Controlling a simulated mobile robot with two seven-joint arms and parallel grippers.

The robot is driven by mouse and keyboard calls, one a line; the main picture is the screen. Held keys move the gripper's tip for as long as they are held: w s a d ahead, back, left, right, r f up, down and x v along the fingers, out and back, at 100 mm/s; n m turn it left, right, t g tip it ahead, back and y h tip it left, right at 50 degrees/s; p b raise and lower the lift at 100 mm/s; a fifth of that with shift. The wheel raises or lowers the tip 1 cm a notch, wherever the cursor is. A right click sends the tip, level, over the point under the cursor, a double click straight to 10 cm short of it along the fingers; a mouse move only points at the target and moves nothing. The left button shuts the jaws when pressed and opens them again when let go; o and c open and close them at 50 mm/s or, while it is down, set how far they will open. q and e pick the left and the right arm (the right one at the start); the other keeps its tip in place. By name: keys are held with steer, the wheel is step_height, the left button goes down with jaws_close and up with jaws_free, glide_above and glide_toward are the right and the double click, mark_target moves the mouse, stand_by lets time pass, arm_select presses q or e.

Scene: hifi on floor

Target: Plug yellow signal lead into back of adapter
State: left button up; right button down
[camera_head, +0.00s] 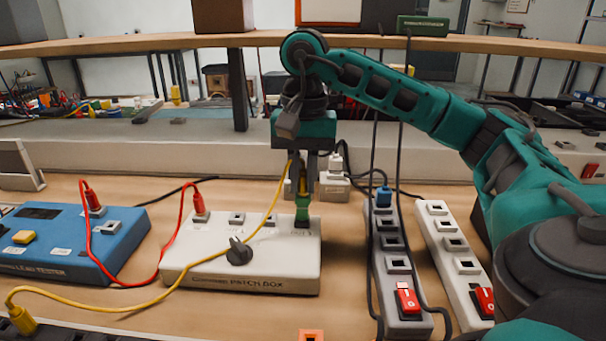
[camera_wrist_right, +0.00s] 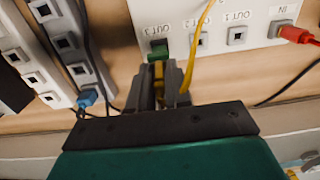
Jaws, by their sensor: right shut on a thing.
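The green adapter (camera_head: 302,210) stands at the right-hand socket of the white patch box (camera_head: 240,278), the one labelled OUT 3 in the right wrist view (camera_wrist_right: 158,47). My right gripper (camera_head: 306,190) is directly above the adapter, pointing down. Its fingers (camera_wrist_right: 160,88) are shut on the yellow plug of the signal lead (camera_wrist_right: 158,72), mostly hidden between them. The plug is lined up with the adapter's back; I cannot tell whether it is seated. The yellow lead (camera_head: 262,226) loops left to its other yellow plug (camera_head: 22,321) at lower left. My left gripper is not in view.
A red lead (camera_head: 168,240) links the blue tester (camera_head: 70,245) and the patch box. Power strips (camera_head: 398,265) with red switches stand right of the box, with dark cables hanging near my arm. A shelf (camera_head: 150,42) runs behind.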

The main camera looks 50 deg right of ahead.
steer(key=c, duration=1)
jaws_free()
steer(key=shift+r, duration=0.15)
